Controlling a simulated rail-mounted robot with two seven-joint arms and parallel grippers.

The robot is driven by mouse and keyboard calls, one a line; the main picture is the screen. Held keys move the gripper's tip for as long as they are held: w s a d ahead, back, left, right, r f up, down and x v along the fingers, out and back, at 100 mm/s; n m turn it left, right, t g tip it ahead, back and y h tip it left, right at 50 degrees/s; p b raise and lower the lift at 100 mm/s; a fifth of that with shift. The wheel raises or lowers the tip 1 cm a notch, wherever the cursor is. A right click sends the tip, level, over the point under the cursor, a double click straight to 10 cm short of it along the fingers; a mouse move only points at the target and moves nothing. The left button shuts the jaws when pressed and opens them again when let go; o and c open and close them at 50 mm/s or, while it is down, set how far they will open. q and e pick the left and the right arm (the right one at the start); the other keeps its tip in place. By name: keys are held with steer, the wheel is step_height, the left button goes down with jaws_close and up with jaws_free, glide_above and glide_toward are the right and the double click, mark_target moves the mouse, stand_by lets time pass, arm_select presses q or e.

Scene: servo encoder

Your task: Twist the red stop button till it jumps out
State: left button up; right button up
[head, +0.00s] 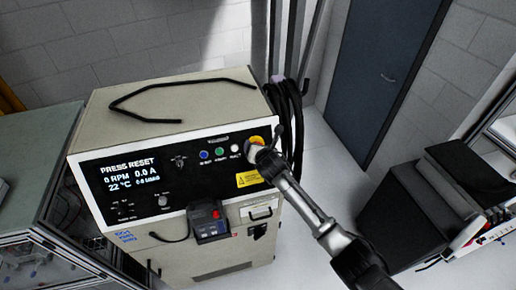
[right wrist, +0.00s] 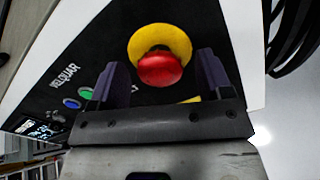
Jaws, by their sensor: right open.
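The red stop button (right wrist: 160,69) sits on a round yellow base (right wrist: 163,42) on the black control panel, in the upper middle of the right wrist view. In the head view only the yellow base (head: 257,140) shows at the panel's upper right, and my gripper hides the red cap. My right gripper (right wrist: 160,80) is open, with one dark finger on each side of the button. I cannot tell whether the fingers touch it. In the head view my right gripper (head: 262,152) is at the panel's right end. My left gripper is not in view.
The beige cabinet's display (head: 131,172) reads PRESS RESET. Blue (head: 204,155), green (head: 219,152) and white (head: 235,149) buttons are left of the stop button. A black cable (head: 180,91) lies on top. Black cables (head: 288,110) hang at the right.

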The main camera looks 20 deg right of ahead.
steer(key=p+v, duration=0.2)
steer(key=v, duration=0.5)
stand_by(0.5)
stand_by(0.5)
